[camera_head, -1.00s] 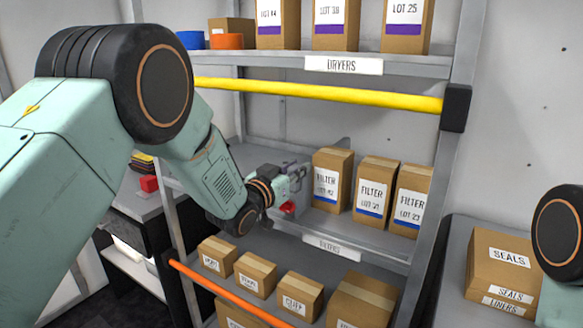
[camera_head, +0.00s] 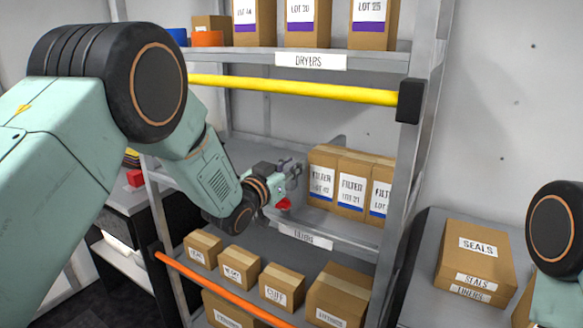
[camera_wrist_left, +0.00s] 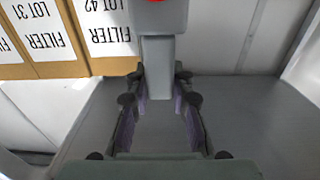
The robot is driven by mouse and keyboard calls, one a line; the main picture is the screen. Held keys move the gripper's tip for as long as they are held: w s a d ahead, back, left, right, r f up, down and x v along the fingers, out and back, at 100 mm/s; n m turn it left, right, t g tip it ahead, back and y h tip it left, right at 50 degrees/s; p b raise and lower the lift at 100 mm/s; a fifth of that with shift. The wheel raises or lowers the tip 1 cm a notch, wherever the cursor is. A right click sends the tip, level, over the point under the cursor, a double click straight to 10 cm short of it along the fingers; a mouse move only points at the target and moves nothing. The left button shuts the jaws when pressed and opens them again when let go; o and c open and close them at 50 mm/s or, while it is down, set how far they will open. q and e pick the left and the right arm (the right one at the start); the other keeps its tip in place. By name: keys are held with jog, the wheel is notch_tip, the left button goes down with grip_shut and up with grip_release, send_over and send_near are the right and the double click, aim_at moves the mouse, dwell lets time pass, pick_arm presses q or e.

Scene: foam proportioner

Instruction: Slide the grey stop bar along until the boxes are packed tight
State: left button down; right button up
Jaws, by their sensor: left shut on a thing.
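Three brown filter boxes with blue-striped labels stand on the middle shelf: the left box (camera_head: 322,177), the middle box (camera_head: 352,185) and the right box (camera_head: 380,192). They stand side by side with no clear gap in the head view. My left gripper (camera_head: 292,172) is just left of them. In the left wrist view its fingers (camera_wrist_left: 160,100) are closed around the grey stop bar (camera_wrist_left: 160,62), which has a red part at the top edge. The bar is beside the LOT 42 box, touching or nearly so. My right gripper is out of view.
A yellow rail (camera_head: 300,90) crosses above the boxes and an orange rail (camera_head: 222,287) runs lower down. The shelf upright (camera_head: 402,170) stands right of the boxes. Small cartons (camera_head: 282,286) fill the shelf below. A seals box (camera_head: 475,255) sits on the right bench.

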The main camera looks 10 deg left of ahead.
pick_arm(q)
jog(key=shift+d+f, duration=0.15)
jog(key=shift+d, duration=0.05)
jog(key=shift+a, duration=0.15)
jog(key=c, duration=1.2)
grip_release()
jog(key=shift+o, duration=0.2)
jog(key=v, duration=1.2)
